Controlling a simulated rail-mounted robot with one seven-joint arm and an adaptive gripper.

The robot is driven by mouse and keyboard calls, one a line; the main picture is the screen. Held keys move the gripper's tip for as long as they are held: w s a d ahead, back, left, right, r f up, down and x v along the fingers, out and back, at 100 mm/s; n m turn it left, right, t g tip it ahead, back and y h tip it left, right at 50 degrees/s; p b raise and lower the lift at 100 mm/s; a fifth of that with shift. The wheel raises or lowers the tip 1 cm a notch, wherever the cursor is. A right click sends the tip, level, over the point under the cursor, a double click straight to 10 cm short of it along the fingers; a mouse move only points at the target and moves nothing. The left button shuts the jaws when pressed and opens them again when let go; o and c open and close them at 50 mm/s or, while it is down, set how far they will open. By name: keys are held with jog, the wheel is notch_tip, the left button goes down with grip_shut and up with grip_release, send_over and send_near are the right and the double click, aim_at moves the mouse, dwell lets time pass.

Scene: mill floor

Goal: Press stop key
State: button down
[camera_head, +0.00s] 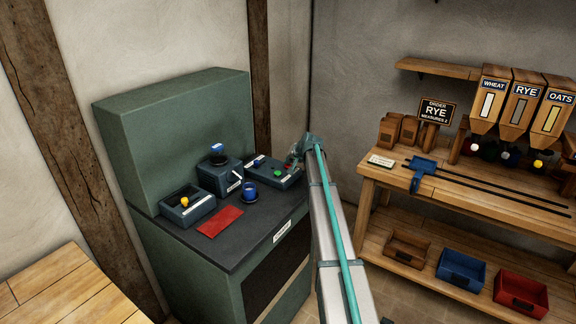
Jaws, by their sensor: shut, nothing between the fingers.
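A blue-grey key box (267,178) sits at the right end of the dark top of the green cabinet. It bears a green key (278,173) and, partly covered by my gripper, a small red key (288,166), which looks like the stop key; its label is too small to read. My gripper (295,159) is shut and empty, at the far end of my arm, over the right end of the key box by the red key. I cannot tell whether the fingertips touch the key.
The green cabinet (170,130) has a tall back panel behind its top. A box with a yellow knob (187,208), a box with a blue knob (217,176), a blue cup (249,190) and a red mat (220,221) share the top. A wooden bench (380,178) with hoppers stands right.

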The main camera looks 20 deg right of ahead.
jog(key=shift+r, duration=0.85)
jog(key=shift+r+p, duration=0.85)
jog(key=shift+r, duration=1.65)
